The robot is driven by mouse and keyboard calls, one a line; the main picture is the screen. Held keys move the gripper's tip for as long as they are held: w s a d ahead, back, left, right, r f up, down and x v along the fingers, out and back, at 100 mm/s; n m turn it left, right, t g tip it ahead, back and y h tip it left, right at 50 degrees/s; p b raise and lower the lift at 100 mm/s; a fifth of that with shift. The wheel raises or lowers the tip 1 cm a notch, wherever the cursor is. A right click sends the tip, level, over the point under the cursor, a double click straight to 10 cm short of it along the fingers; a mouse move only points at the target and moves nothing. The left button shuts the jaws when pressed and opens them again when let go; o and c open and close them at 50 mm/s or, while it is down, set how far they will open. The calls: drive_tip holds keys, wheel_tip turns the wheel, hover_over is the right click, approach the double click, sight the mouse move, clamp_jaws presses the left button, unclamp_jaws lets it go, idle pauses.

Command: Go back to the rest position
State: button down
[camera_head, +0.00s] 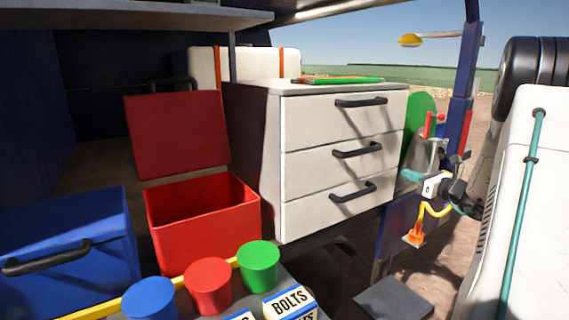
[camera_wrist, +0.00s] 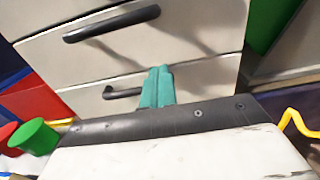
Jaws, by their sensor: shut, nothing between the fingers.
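My gripper (camera_head: 411,176) is at the right of the head view, just right of the white drawer cabinet (camera_head: 310,120). In the wrist view its teal fingers (camera_wrist: 157,88) are together, with nothing between them. They point toward the cabinet's drawer fronts, and a black drawer handle (camera_wrist: 122,93) shows just left of the fingertips. All three drawers look closed. I cannot tell the exact gap between fingertips and cabinet.
An open red box (camera_head: 204,230) with its lid raised and a closed blue box (camera_head: 70,250) stand left. Blue, red and green cups (camera_head: 258,266) and a BOLTS label (camera_head: 290,302) are in front. A dark blue post (camera_head: 460,100) stands behind my gripper.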

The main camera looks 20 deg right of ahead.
drive_tip(key=s+a+f+n+g+y, duration=0.15)
drive_tip(key=s+a+n+g, duration=0.35)
drive_tip(key=a, duration=0.5)
drive_tip(key=s+a+n+g+y, duration=0.2)
drive_tip(key=a+n+g+y, duration=0.15)
drive_tip(key=a+n, duration=0.55)
drive_tip(key=s+a+f+n+g+y, duration=0.1)
drive_tip(key=s+a+n+g, duration=0.35)
drive_tip(key=a, duration=0.65)
drive_tip(key=s+a+r+n+g+h, duration=0.1)
drive_tip(key=s+a+r+n+h, duration=0.1)
drive_tip(key=s+a+n+h, duration=0.2)
drive_tip(key=s+a+r+n+g+h, duration=0.2)
drive_tip(key=s+a+r+n+h, duration=0.1)
drive_tip(key=s+a+n, duration=0.7)
drive_tip(key=s+n+h, duration=0.1)
drive_tip(key=s+n, duration=0.1)
drive_tip(key=shift+s+a, duration=0.25)
drive_tip(key=shift+s, duration=0.15)
